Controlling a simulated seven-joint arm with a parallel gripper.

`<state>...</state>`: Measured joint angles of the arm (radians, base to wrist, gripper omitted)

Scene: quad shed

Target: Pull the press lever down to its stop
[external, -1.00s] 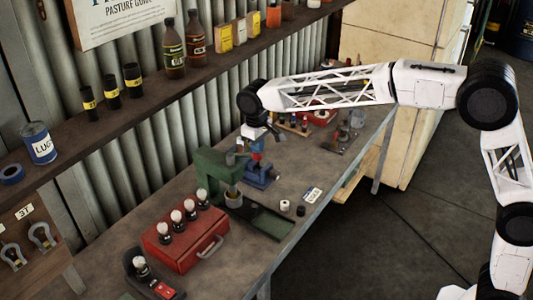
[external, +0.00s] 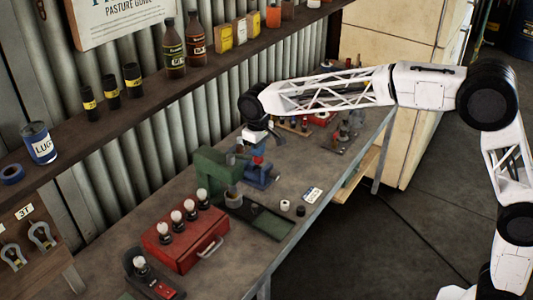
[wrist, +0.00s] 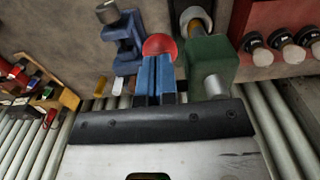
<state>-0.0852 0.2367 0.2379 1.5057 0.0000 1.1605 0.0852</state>
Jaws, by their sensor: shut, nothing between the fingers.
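The green arbor press (external: 213,172) stands on the bench in the external view; its green body (wrist: 212,62) is right of my fingers in the wrist view. A red ball knob (wrist: 160,45), apparently the press lever's end, sits just past my fingertips in the wrist view. The knob is small beside the press in the external view (external: 257,160). My gripper (wrist: 157,60) is shut and empty, its two blue fingers together, with tips at or very near the knob. I cannot tell whether they touch. The lever's shaft is mostly hidden.
A blue vise (wrist: 126,42) stands close left of my fingers in the wrist view. A red case with several bulbs (external: 185,240) is in front of the press. The corrugated wall and shelf (external: 150,88) run behind the bench. The bench's front edge is mostly clear.

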